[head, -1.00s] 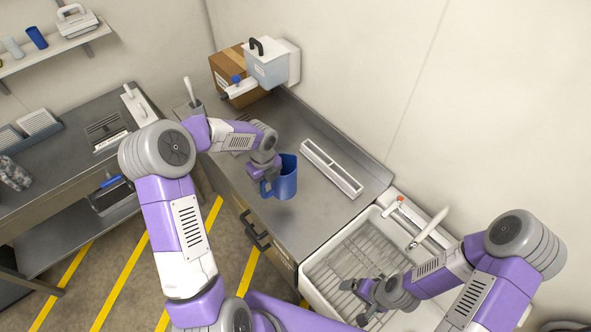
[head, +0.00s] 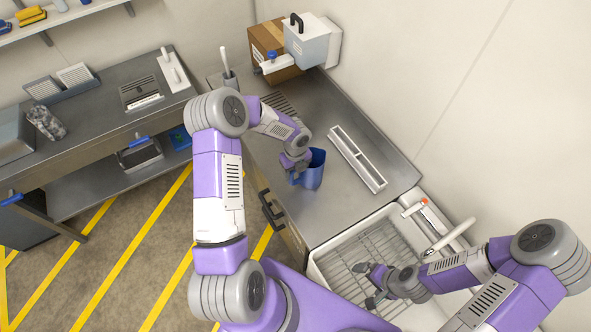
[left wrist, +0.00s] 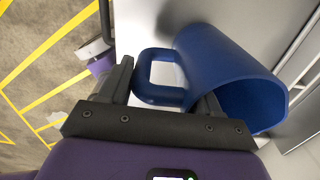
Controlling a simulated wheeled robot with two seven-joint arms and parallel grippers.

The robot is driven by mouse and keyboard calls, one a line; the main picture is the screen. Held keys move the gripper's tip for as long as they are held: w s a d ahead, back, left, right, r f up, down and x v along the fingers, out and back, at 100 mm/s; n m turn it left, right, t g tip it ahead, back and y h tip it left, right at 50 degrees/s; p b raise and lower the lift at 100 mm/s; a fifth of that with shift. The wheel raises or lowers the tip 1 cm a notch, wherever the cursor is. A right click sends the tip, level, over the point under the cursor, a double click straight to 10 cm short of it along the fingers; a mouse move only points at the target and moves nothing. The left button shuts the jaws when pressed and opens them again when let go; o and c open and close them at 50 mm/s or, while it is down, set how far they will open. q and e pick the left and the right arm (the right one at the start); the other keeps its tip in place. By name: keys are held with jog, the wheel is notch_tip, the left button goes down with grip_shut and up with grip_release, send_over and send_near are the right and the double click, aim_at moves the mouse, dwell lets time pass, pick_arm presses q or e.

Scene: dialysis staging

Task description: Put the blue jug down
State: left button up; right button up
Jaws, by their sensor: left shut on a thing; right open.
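The blue jug (head: 313,170) is at the steel counter (head: 330,205), near its front edge, left of the long white tray. My left gripper (head: 296,172) is shut on the jug's handle. In the left wrist view, the jug (left wrist: 225,75) shows its open mouth at the right, and its handle (left wrist: 160,98) lies between the fingers of my left gripper (left wrist: 160,88). I cannot tell whether the jug's base touches the counter. My right gripper (head: 372,284) is open and empty over the sink rack.
A long white divided tray (head: 357,160) lies behind the jug. A white sink (head: 325,268) with a wire rack (head: 375,250) is at the right. A cardboard box (head: 268,45) and a white dispenser (head: 307,45) stand at the back. Counter between them is mostly clear.

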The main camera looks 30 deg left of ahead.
pick_arm(q)
jog(key=shift+f, duration=0.15)
jog(key=o, duration=1.5)
notch_tip(320, 180, up, 12)
jog(key=shift+r, duration=0.25)
jog(key=shift+f, duration=0.1)
